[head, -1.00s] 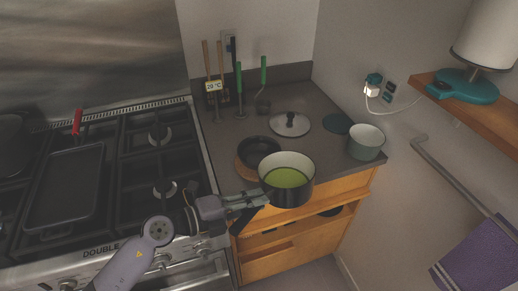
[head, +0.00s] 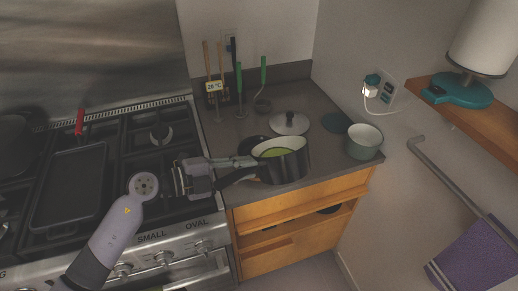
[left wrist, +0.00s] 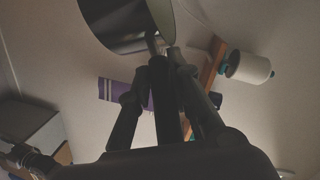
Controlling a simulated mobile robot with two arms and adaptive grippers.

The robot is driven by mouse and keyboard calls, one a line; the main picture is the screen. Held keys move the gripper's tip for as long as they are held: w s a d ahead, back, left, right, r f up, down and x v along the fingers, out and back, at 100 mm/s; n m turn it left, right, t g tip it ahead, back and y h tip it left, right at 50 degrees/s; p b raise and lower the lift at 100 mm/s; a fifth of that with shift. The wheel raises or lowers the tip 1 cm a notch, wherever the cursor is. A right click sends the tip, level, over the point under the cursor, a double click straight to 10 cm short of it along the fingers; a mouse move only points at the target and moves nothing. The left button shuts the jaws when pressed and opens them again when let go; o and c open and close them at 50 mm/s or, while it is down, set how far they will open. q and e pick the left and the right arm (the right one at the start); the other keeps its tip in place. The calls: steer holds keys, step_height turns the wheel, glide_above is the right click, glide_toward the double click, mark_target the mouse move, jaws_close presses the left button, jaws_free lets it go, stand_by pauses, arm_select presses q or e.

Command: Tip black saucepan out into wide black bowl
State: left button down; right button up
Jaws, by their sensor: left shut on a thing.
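The black saucepan (head: 288,168) is held in the air near the counter's front edge, tilted, with green contents showing inside its pale interior. My left gripper (head: 250,162) is shut on its handle; the left wrist view shows the fingers (left wrist: 160,62) around the dark handle, with the pan's dark outer wall (left wrist: 115,28) beyond. The wide black bowl (head: 250,146) sits on the counter behind the saucepan, mostly hidden by the pan and gripper. I cannot tell whether any contents are in the bowl. My right gripper is not in view.
A lid (head: 290,124) lies behind the saucepan, and a grey-green pot (head: 364,142) stands at the counter's right end. The stove (head: 110,165) is on the left.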

arm_select(q)
steer(key=w+r, duration=0.1)
steer(key=w+a+r+n, duration=0.1)
steer(key=shift+w+a+r+n+h+b, duration=0.1)
steer(key=shift+w+a+n+h+b, duration=0.05)
steer(key=shift+w+n+h+b, duration=0.2)
stand_by(0.6)
steer(key=shift+w+a+n+b, duration=0.5)
steer(key=shift+w+n+b, duration=0.15)
steer(key=shift+w, duration=0.15)
stand_by(0.3)
steer(key=shift+w+a+n+h+b, duration=0.25)
steer(key=shift+w+a+n+b, duration=0.15)
steer(key=shift+w+n+b, duration=0.35)
stand_by(0.6)
steer(key=shift+w+a+r+n+g, duration=0.15)
steer(key=shift+w+a+r+n, duration=0.15)
steer(key=shift+w+n, duration=0.1)
steer(key=shift+w+a+r+n+g, duration=0.15)
steer(key=shift+w+r+n, duration=0.1)
steer(key=shift+w+n, duration=0.15)
stand_by(0.9)
steer(key=shift+w+a+f+n+h+b, duration=0.25)
steer(key=shift+w+n+b, duration=0.2)
steer(key=shift+b, duration=0.15)
steer(key=shift+w+a+f+n+h+b, duration=0.15)
steer(key=shift+w+a+n+b, duration=0.1)
steer(key=shift+w+n+b, duration=0.25)
stand_by(0.3)
